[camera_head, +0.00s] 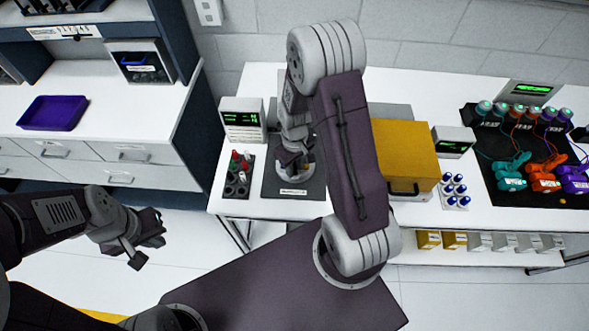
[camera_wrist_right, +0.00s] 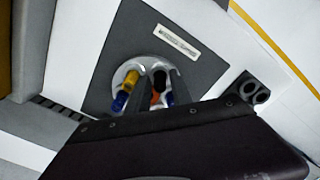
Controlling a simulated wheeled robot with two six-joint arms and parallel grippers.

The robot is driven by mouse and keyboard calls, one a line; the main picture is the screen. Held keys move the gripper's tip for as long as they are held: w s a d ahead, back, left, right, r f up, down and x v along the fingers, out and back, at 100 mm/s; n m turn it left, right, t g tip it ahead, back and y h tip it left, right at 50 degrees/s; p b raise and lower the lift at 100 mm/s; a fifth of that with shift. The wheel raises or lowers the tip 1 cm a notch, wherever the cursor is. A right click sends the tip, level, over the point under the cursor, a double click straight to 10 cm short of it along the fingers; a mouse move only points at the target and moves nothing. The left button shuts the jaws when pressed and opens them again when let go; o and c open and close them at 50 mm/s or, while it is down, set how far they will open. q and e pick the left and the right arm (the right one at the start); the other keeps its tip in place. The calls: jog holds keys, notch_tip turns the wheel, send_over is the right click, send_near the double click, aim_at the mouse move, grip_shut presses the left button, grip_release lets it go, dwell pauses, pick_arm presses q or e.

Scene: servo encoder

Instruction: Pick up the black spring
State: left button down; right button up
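A round grey-white holder (camera_wrist_right: 118,76) on a dark mat holds small parts, including a yellow-and-blue one (camera_wrist_right: 126,90) and a black one (camera_wrist_right: 160,80) with orange and blue beside it. The black one may be the spring; it is too small to be sure. My right gripper (camera_head: 297,162) is over this holder in the head view, mostly hidden by my own arm. In the right wrist view a dark part of mine covers the bottom, and the fingertips are not clear. My left gripper (camera_head: 148,236) is over the floor at left, holding nothing visible; its finger gap is unclear.
A black rack with red and dark pieces (camera_head: 238,177) stands left of the mat. A yellow box (camera_head: 404,155) stands right of my arm, with blue-topped bottles (camera_head: 453,190) beyond. A purple tray (camera_head: 53,113) lies on the left counter.

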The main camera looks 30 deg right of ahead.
grip_shut()
jog(key=shift+r, duration=0.1)
jog(key=shift+r, duration=0.2)
jog(key=r, duration=0.4)
jog(key=shift+s+a+b, duration=0.1)
jog(key=shift+a+b, duration=0.15)
jog(key=shift+b, duration=0.05)
jog(key=s+a+r, duration=0.6)
jog(key=s+a, duration=0.1)
jog(key=a, duration=0.1)
jog(key=shift+s+r+b, duration=0.25)
jog(key=shift+s+b, duration=0.1)
